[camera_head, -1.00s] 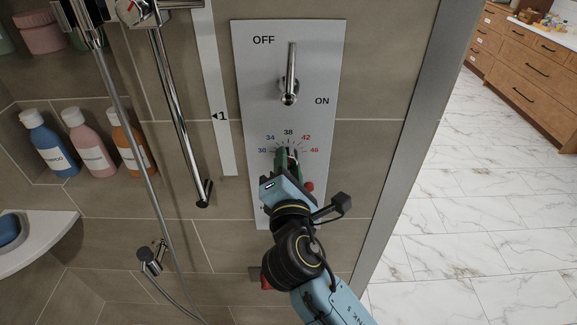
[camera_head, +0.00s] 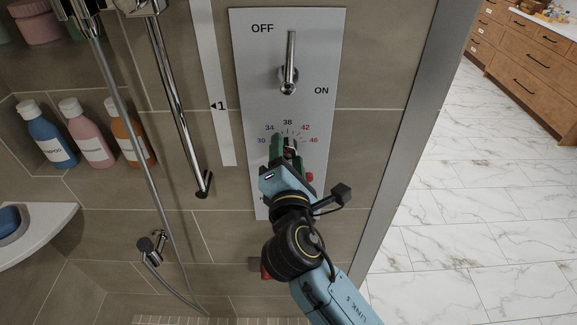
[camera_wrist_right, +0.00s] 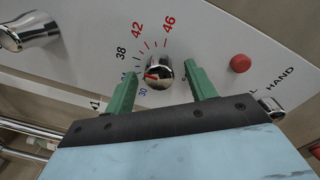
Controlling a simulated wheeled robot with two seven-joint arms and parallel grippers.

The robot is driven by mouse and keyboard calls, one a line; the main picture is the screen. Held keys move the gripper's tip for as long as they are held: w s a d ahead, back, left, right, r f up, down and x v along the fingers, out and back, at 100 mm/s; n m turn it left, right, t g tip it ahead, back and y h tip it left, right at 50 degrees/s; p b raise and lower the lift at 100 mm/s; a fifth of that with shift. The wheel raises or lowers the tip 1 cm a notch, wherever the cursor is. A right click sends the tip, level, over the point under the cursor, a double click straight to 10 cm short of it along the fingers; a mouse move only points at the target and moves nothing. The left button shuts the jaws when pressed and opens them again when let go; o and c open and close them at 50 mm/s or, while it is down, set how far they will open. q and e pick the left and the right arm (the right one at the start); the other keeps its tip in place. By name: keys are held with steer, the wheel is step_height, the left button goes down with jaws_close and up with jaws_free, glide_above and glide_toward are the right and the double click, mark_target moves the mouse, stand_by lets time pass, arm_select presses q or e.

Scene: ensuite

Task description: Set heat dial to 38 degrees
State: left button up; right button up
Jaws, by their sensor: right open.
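The heat dial is a small chrome knob (camera_wrist_right: 158,68) on a pale wall panel (camera_head: 260,85), ringed by the numbers 30 to 46. A red mark on the knob, in the right wrist view, appears to face the low end, around 30 to 34. In the head view only a sliver of the dial (camera_head: 290,143) shows. My right gripper (camera_head: 288,147) is open at the dial. In the wrist view its two green fingers (camera_wrist_right: 161,70) stand on either side of the knob, with visible gaps. My left gripper is not in view.
Above the dial is a chrome lever (camera_head: 290,60) between OFF and ON. A red button (camera_wrist_right: 240,63) sits beside the dial. A shower rail (camera_head: 180,110) and several bottles (camera_head: 85,132) are left. A metal wall edge (camera_head: 410,130) borders open marble floor (camera_head: 470,230) right.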

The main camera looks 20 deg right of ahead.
steer(key=b+v, duration=0.1)
steer(key=v, duration=1.2)
steer(key=shift+s+a, duration=0.1)
